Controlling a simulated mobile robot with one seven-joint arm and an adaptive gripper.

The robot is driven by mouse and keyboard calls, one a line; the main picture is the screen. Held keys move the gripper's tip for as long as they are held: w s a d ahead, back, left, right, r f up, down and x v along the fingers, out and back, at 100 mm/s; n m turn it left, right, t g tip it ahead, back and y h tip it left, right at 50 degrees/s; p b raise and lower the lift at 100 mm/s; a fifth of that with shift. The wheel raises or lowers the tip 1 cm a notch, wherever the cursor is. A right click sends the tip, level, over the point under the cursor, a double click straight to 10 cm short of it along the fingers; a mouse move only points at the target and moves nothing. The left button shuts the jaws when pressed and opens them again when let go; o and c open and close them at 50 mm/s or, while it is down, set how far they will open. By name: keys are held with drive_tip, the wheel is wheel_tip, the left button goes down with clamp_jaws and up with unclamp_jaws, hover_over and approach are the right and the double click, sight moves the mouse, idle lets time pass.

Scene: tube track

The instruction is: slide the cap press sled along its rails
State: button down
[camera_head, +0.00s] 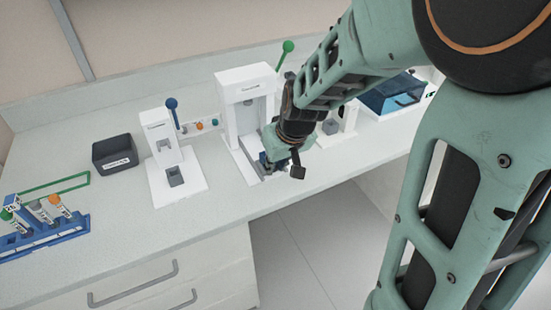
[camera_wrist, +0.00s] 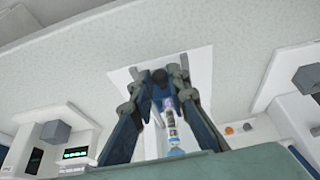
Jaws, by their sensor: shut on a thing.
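The white cap press (camera_head: 229,90) stands upright in the middle of the counter, with a green-knobbed lever (camera_head: 287,47) beside it. Its white base with rails (camera_head: 244,170) reaches toward the counter's front edge. My gripper (camera_head: 272,166) is low over the front of this base and hides most of the sled. In the wrist view my gripper (camera_wrist: 158,80) is shut around a dark round knob (camera_wrist: 160,75) at the sled's front end. A small labelled tube (camera_wrist: 171,124) shows behind the knob, between the fingers. The sled's body is mostly hidden by the fingers.
Left of the press stand a smaller white device (camera_head: 162,145) with a blue-knobbed lever, a black box (camera_head: 115,153) and a blue tube rack (camera_head: 45,236). A blue clear-lidded box (camera_head: 392,95) is at the right, partly behind my arm. The front counter strip is clear.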

drive_tip(key=shift+s+d+f, duration=0.1)
drive_tip(key=shift+s, duration=0.1)
drive_tip(key=c, duration=1.9)
unclamp_jaws()
drive_tip(key=shift+s, duration=0.1)
drive_tip(key=shift+r, duration=0.3)
wheel_tip(320, 180, up, 10)
drive_tip(key=shift+f, duration=0.2)
